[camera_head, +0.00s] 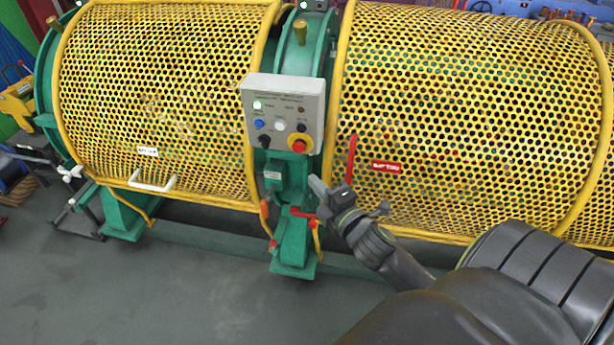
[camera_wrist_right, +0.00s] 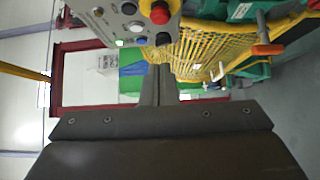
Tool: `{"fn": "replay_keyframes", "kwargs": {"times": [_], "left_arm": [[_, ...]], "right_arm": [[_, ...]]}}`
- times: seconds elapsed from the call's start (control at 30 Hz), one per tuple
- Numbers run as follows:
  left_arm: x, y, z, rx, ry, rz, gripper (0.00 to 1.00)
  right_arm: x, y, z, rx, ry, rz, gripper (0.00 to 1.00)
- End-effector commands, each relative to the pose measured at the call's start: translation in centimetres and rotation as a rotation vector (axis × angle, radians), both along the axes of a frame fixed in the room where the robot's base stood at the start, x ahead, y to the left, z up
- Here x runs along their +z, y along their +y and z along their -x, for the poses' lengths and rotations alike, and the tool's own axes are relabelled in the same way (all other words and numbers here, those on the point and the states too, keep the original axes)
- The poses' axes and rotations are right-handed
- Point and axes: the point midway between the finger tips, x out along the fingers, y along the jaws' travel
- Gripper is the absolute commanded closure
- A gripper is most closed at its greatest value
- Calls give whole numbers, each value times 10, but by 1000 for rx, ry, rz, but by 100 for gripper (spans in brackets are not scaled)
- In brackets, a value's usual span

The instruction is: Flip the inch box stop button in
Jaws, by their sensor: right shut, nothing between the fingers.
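A grey control box (camera_head: 250,95) is mounted between the two yellow mesh guards. A red mushroom button on a yellow ring (camera_head: 299,146), which looks like the stop button, sits at its lower right corner. My left gripper is not in view.
Yellow mesh guards stand left (camera_head: 165,90) and right (camera_head: 460,110) of the box. A red handle (camera_head: 351,158) rises just right of my right gripper. A small grey box (camera_head: 272,175) and red levers (camera_head: 302,213) are on the green stand below. The floor (camera_head: 190,285) at front left is clear.

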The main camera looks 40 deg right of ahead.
Motion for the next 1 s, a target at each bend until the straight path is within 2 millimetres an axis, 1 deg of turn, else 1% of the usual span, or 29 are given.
{"fn": "replay_keyframes", "kwargs": {"times": [0.03,0.1,0.3,0.87,0.97,1.0], "left_arm": [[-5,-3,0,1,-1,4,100],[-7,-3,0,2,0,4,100],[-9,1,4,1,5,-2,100],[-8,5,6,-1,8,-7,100],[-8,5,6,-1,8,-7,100],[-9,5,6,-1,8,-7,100]], "right_arm": [[-3,1,8,0,1,0,100],[-2,1,15,1,0,-1,100],[0,2,25,1,-1,-1,100],[0,2,26,0,0,-2,100],[-6,0,25,-5,12,-14,100],[-15,-2,24,-12,28,-28,100]]}}
